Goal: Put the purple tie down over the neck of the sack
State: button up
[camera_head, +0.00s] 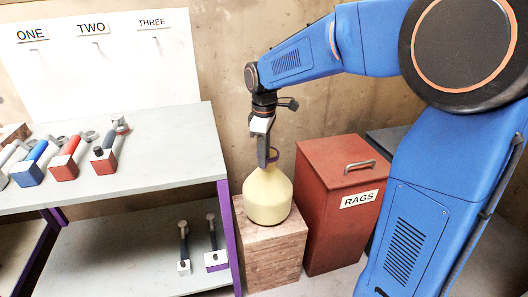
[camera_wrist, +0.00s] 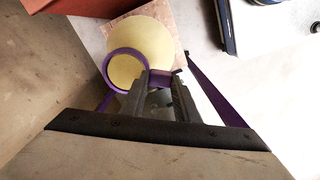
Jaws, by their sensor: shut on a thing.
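The sack (camera_head: 267,196) is a pale yellow, rounded body narrowing upward to its neck, standing upright on a wooden block. My gripper (camera_head: 266,162) points down just above it and is shut on the purple tie (camera_head: 274,151). In the wrist view the tie (camera_wrist: 106,68) is a ring with a short tab between my fingertips (camera_wrist: 161,80). The yellow of the sack (camera_wrist: 155,38) shows through and beyond the ring. The ring is at or just above the neck; I cannot tell whether it is around it. My fingers hide part of the neck.
The wooden block (camera_head: 272,252) stands between a grey two-level shelf bench (camera_head: 165,165) and a red RAGS bin (camera_head: 325,215). Several handled blocks lie on the bench top, and two stand on its lower shelf. A concrete wall is close behind.

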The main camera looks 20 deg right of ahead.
jog(key=shift+f, duration=1.85)
jog(key=o, duration=1.1)
